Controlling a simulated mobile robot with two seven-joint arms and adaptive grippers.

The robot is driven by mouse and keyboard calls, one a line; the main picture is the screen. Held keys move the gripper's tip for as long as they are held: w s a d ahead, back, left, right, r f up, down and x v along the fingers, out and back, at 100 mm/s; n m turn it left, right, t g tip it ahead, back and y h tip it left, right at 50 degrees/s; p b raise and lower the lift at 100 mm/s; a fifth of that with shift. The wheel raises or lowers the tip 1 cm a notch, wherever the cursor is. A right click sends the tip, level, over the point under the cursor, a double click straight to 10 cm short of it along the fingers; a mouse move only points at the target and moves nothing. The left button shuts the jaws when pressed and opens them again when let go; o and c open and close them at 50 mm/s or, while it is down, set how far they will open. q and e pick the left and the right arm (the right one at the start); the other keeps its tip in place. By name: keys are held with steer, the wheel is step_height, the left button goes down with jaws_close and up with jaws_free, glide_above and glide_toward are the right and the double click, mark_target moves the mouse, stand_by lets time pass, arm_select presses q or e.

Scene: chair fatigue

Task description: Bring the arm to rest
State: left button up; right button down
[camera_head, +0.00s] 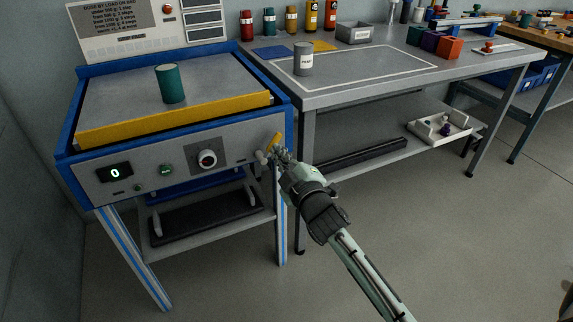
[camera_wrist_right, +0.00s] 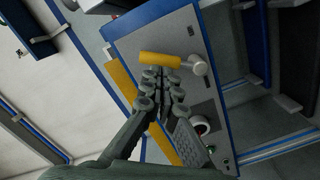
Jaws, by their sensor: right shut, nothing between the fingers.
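My right gripper (camera_head: 277,155) is at the right end of the front panel of a blue-framed test machine (camera_head: 130,153). It is shut with nothing between its fingers. A yellow-handled lever (camera_head: 275,141) with a light grey pivot is right by the fingertips. In the right wrist view the yellow handle (camera_wrist_right: 160,60) lies just beyond the closed fingers (camera_wrist_right: 163,78); I cannot tell whether they touch. A dark green cylinder (camera_head: 170,84) stands upright on the machine's grey top plate. The left gripper is out of view.
To the right, a grey workbench (camera_head: 400,75) holds a grey cylinder (camera_head: 303,59), a metal bin (camera_head: 353,33) and coloured blocks (camera_head: 449,47). Floor in front is clear.

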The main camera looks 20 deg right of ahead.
steer(key=s+r, duration=0.1)
steer(key=s, duration=0.9)
steer(key=s+d+f+m+g+h, duration=0.1)
steer(key=s+d+f+m+g, duration=0.15)
steer(key=f, duration=0.55)
steer(key=s+d+f+m+g, duration=0.15)
steer(key=f+g, duration=0.25)
steer(key=f, duration=0.4)
steer(key=s+f+m+g, duration=0.5)
steer(key=s+f+g, duration=0.3)
steer(key=s+f, duration=0.8)
steer(key=shift+s, duration=0.65)
